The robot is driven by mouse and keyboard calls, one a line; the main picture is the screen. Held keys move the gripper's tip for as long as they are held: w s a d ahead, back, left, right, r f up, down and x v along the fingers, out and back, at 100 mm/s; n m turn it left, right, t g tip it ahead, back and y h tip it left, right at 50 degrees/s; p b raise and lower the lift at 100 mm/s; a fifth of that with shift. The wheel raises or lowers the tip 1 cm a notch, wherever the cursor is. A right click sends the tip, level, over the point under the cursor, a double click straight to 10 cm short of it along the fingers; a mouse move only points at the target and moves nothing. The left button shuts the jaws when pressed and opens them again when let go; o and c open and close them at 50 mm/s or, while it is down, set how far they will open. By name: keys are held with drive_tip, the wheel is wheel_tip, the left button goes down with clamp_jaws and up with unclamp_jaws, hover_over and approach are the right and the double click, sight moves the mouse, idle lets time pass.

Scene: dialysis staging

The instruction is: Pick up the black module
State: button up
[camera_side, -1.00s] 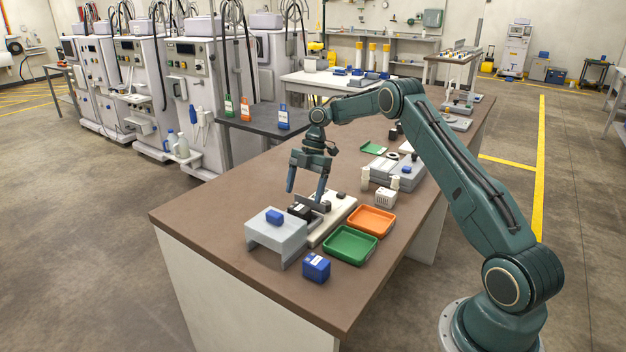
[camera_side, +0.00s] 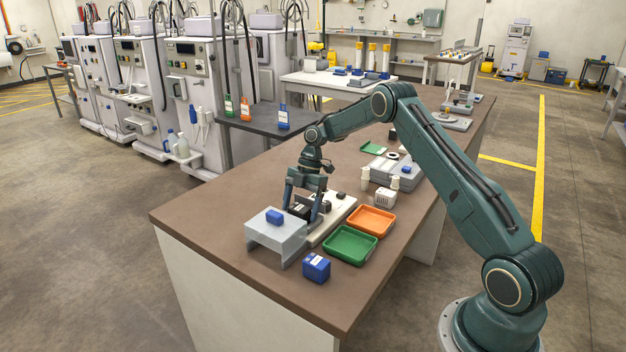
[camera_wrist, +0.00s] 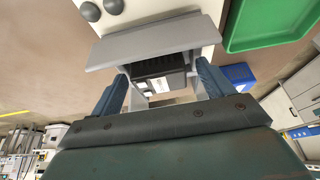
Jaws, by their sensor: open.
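The fingers partly hide the module in the side view.
The grey stand (camera_side: 276,238) with a blue block (camera_side: 274,217) on top is close in front. A blue box (camera_side: 316,267), green tray (camera_side: 349,244) and orange tray (camera_side: 371,220) are nearby. The brown table (camera_side: 215,215) is clear to the left.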

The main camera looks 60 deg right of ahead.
sight(301, 207)
drive_tip(key=shift+c, duration=0.2)
drive_tip(key=c, duration=1.1)
drive_tip(key=shift+r, duration=0.15)
wheel_tip(301, 207, up, 10)
idle(0.4)
